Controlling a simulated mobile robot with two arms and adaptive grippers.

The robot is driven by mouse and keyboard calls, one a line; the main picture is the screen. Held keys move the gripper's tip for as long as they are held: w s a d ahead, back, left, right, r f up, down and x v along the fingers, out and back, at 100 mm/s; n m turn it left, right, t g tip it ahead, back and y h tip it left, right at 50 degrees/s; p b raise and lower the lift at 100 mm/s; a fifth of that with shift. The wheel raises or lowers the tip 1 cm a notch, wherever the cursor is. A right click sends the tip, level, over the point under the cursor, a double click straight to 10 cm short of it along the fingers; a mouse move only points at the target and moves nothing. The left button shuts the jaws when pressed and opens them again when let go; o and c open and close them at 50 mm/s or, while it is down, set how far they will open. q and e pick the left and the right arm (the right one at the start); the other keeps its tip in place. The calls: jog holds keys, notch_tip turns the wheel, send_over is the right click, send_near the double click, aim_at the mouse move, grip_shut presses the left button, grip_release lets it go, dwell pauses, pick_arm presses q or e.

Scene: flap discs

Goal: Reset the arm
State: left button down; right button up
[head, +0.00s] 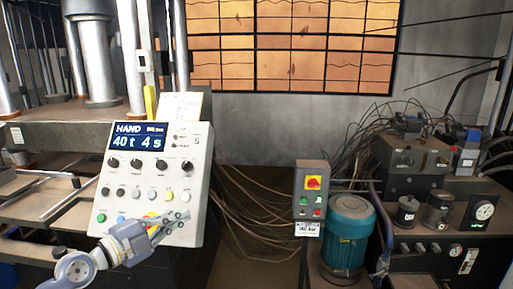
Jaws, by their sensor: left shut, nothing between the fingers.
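My left arm comes in from the lower left. Its gripper (181,221) is shut and empty in front of the lower right part of a pale control panel (196,162). The gripper hides part of the panel's lower row of coloured buttons. Whether the fingers touch the panel cannot be told. The panel's blue screen (139,138) reads "HAND", "40 t" and "4 s". Below the screen are black knobs and a row of smaller buttons. My right gripper is not in view.
A press with steel columns (98,55) stands behind the panel at left. A small switch box (311,190) with a red and yellow switch and a teal motor (348,236) stand right of centre. Dark hydraulic equipment (420,165) fills the right. Loose cables hang between.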

pick_arm(q)
jog(key=s+a+r+n+t+y, duration=0.1)
jog(key=s+a+n+t+y, duration=0.2)
jog(key=s+n+t+y, duration=0.65)
jog(key=s+a+f+n+g+y, duration=0.2)
jog(key=a+f+n+g+y, duration=0.1)
jog(key=f+n+g, duration=0.4)
jog(key=s+a+f+n+g+y, duration=0.25)
jog(key=f+n, duration=0.25)
jog(key=f, duration=0.4)
jog(key=s+d+f+g+h, duration=0.1)
jog(key=s+d+f+g, duration=0.3)
jog(key=s, duration=0.4)
jog(key=s+d+f+m+g+h, duration=0.1)
jog(key=s+d+f+g+h, duration=0.15)
jog(key=s+f, duration=0.45)
jog(key=s+d+f+g+h, duration=0.15)
jog(key=s+f+g, duration=0.25)
jog(key=s, duration=0.5)
notch_tip(320, 180, down, 29)
jog(key=s+g+b, duration=0.1)
jog(key=s+b, duration=0.1)
jog(key=s+a+f+g+y+b, duration=0.1)
jog(key=s+a+f+b, duration=0.1)
jog(key=s+f, duration=1.4)
jog(key=shift+s+a+f+m, duration=0.15)
jog(key=shift+a+f+m, duration=0.25)
jog(key=shift+f, duration=0.45)
